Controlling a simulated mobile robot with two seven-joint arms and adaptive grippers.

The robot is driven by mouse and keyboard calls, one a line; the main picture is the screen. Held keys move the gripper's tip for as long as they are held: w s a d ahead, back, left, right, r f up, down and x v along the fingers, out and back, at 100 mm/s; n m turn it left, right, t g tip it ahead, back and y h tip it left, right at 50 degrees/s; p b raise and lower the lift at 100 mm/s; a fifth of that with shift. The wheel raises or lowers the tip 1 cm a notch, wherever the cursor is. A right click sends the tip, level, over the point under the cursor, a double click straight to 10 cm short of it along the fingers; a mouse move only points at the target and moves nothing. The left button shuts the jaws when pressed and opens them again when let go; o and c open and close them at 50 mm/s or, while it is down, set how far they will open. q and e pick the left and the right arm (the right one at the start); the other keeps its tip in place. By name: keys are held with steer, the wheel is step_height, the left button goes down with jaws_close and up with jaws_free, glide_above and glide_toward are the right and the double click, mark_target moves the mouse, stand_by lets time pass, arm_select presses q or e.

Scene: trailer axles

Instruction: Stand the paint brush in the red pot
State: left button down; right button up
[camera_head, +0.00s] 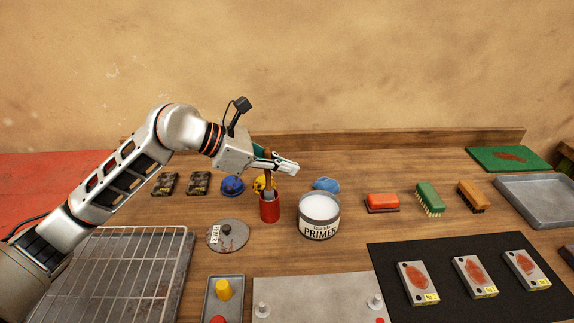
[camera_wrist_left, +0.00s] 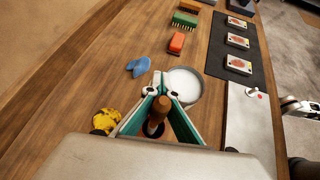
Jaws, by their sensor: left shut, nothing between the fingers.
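The red pot (camera_head: 270,209) stands upright on the wooden bench, left of the primer tin. The paint brush (camera_head: 268,186) stands in it with its brown handle up; its lower end is hidden inside the pot. My left gripper (camera_head: 294,168) is just above the pot, by the top of the handle, and is shut with nothing held. In the left wrist view the brown handle (camera_wrist_left: 160,106) shows in the gap behind the closed fingertips (camera_wrist_left: 163,91). Part of my right arm, seemingly its gripper (camera_wrist_left: 302,106), shows at the right edge of that view; its jaw state is unclear.
The open primer tin (camera_head: 319,217) is close right of the pot. A yellow lump (camera_head: 260,184), blue cloths (camera_head: 326,184) and a round lid (camera_head: 228,235) lie around it. Brushes, a black mat (camera_head: 450,290) and a wire rack (camera_head: 115,270) are farther off.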

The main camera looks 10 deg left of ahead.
arm_select(q)
steer(key=c, duration=2.9)
jaws_free()
steer(key=o, duration=0.7)
steer(key=v, duration=1.2)
